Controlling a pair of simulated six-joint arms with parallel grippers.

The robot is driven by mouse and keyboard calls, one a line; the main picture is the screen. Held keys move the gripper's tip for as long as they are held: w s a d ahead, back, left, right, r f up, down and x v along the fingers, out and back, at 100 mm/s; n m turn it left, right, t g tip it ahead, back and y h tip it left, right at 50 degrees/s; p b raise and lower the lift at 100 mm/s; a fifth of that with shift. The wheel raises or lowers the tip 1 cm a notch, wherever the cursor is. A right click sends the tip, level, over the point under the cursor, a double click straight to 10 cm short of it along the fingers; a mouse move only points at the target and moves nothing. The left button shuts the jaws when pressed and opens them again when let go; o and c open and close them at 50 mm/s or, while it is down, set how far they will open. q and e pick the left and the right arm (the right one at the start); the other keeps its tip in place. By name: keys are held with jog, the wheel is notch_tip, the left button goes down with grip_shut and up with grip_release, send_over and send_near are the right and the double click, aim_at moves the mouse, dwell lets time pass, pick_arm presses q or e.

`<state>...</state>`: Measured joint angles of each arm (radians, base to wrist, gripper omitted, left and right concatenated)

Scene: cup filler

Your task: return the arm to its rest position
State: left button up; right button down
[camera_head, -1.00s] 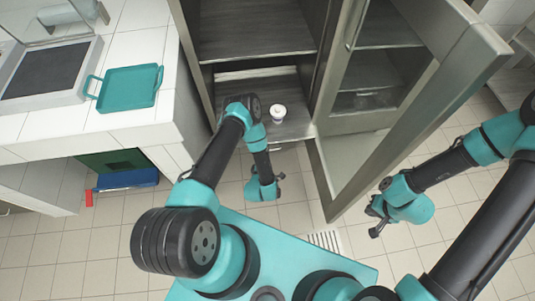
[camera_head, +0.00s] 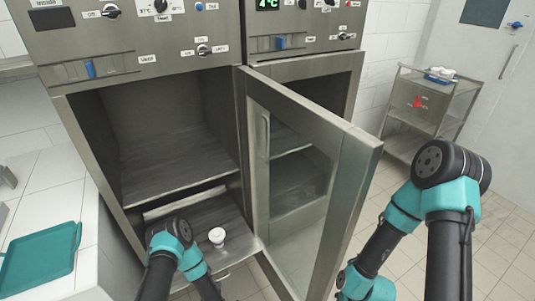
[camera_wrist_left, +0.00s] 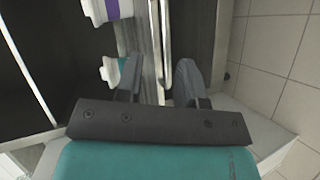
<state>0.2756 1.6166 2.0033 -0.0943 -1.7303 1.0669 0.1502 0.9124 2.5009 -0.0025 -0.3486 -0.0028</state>
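My left arm (camera_head: 172,245) is bent at the lower left of the head view, in front of the lower shelf; its gripper is below that frame. In the left wrist view the left gripper (camera_wrist_left: 158,80) has its two fingers apart with nothing held between them. My right arm (camera_head: 450,175) is bent at the right, its wrist cut off by the bottom edge and its fingers hidden. A small white cup (camera_head: 217,236) stands upright on the lower shelf, apart from the left arm. The left wrist view shows a white object with a purple band (camera_wrist_left: 105,8) at top left.
The open glass door (camera_head: 310,180) stands between my arms, close to the right forearm. The lower shelf (camera_head: 228,255) is bare around the cup. A teal tray (camera_head: 40,262) lies on the white counter at left. A metal cart (camera_head: 425,110) stands at the back right. Open floor lies right of the door.

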pick_arm(q)
jog(key=s+r+m+g+h, duration=0.2)
jog(key=s+r+m+g, duration=0.4)
jog(key=s+r+m, duration=0.1)
jog(key=s+r+m+g+h, duration=0.2)
jog(key=s+r+m+g, duration=0.4)
jog(key=r, duration=0.6)
jog(key=m+g, duration=0.1)
jog(key=m, duration=0.1)
jog(key=shift+s+d+m+h, duration=0.15)
jog(key=shift+s+m+h, duration=0.15)
jog(key=shift+s+m, duration=0.1)
dwell(0.3)
